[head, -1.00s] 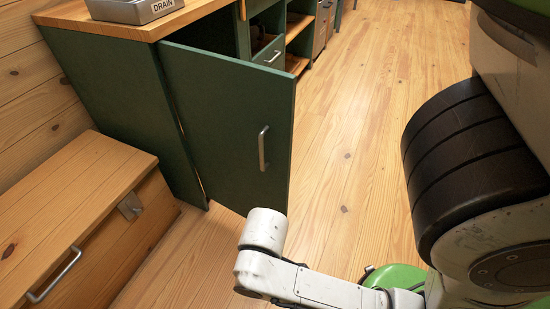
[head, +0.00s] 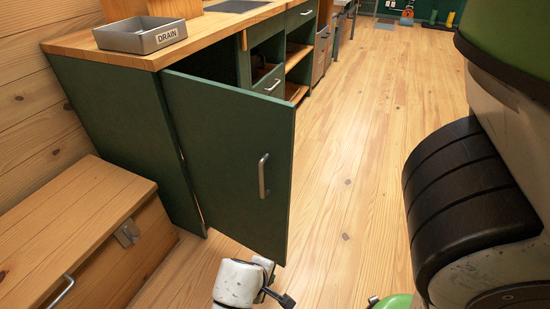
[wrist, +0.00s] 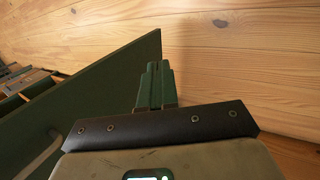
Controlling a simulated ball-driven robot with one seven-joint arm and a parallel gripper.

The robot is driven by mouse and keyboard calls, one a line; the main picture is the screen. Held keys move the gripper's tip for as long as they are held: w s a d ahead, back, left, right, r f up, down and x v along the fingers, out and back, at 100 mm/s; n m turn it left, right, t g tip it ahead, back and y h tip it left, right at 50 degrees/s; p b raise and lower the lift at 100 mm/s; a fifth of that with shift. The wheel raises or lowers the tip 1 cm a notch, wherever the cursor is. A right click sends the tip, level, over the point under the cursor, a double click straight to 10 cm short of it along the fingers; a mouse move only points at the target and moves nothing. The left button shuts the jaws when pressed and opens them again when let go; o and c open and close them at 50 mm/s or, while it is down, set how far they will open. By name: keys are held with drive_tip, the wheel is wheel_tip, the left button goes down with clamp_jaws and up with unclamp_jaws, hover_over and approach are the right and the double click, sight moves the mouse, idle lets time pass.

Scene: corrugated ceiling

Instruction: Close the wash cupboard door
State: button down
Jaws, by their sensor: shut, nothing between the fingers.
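The dark green wash cupboard door (head: 225,150) stands open, swung out from the green cupboard (head: 125,135) under a wooden worktop. Its metal bar handle (head: 263,176) is on the outer face, near the free edge. The wrist view shows the green door panel (wrist: 100,95) at the left, with its handle at the lower left. My gripper (wrist: 154,72) is shut and empty. Its fingers overlap the door panel near its edge in that view; I cannot tell whether they touch.
A wooden chest (head: 75,235) with a metal handle stands left of the cupboard. A grey tray marked DRAIN (head: 140,36) sits on the worktop. Open shelves and a drawer (head: 268,80) lie behind the door. The plank floor (head: 350,160) to the right is clear.

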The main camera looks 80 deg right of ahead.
drive_tip(key=w+d+r+m+g+h+p, duration=0.1)
drive_tip(key=d+r+g+h+p, duration=0.1)
drive_tip(key=r+h+p, duration=0.3)
drive_tip(key=w+d+r+g+h+p, duration=0.1)
drive_tip(key=d+r+p, duration=0.25)
drive_tip(key=r, duration=0.45)
drive_tip(key=g+h+p, duration=0.1)
drive_tip(key=h+p, duration=0.4)
drive_tip(key=h, duration=0.1)
approach(281, 160)
drive_tip(key=x, duration=0.7)
drive_tip(key=shift+a+p, duration=0.1)
drive_tip(key=shift+p, duration=0.3)
drive_tip(key=shift+s, duration=0.1)
